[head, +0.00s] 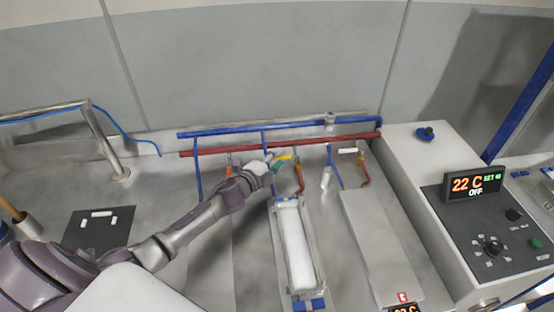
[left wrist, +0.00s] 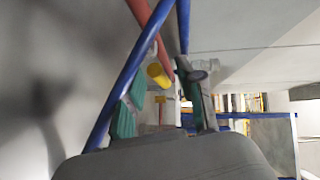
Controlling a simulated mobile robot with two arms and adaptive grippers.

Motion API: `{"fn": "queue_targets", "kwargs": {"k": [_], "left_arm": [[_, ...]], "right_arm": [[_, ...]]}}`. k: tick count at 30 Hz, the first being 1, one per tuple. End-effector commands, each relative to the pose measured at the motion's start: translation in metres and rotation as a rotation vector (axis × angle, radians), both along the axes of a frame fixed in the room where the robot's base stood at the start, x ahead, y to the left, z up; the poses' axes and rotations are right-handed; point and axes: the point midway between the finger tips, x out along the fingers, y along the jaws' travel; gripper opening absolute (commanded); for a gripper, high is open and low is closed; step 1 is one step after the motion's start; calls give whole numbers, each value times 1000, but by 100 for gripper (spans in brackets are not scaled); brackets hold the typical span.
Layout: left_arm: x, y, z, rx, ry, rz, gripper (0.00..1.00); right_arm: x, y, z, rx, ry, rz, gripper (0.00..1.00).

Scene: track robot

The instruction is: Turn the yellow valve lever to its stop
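The yellow valve lever (head: 285,157) shows as a short bar by the red pipe at the back of the bench. My left gripper (head: 270,164) is right at it, partly covering it in the head view. In the left wrist view the yellow lever (left wrist: 157,74) shows its rounded end between the two teal-padded fingers of my left gripper (left wrist: 160,105). The fingers stand apart, with gaps visible around the lever; I cannot tell whether either one touches it. The valve body is mostly hidden behind the gripper. My right gripper is in neither view.
A blue pipe (head: 225,132) and a red pipe (head: 222,150) run along the back wall, with branches dropping beside the gripper. A framed white unit (head: 297,245) stands in front. At right is a control console (head: 410,165) reading 22 C, OFF.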

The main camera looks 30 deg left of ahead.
Motion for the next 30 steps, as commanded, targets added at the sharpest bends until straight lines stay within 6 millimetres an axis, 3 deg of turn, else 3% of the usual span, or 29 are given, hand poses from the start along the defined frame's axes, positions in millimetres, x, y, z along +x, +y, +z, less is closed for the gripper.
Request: {"fn": "queue_targets", "kwargs": {"k": [1,6,19,30], "left_arm": [[0,0,0,0,0,0,27],[0,0,0,0,0,0,0],[-1,-3,-1,-3,-2,21,0],[-11,-15,-1,-3,-1,241,0]], "right_arm": [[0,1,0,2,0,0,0],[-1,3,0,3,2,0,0],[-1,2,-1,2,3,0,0],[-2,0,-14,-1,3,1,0]]}}
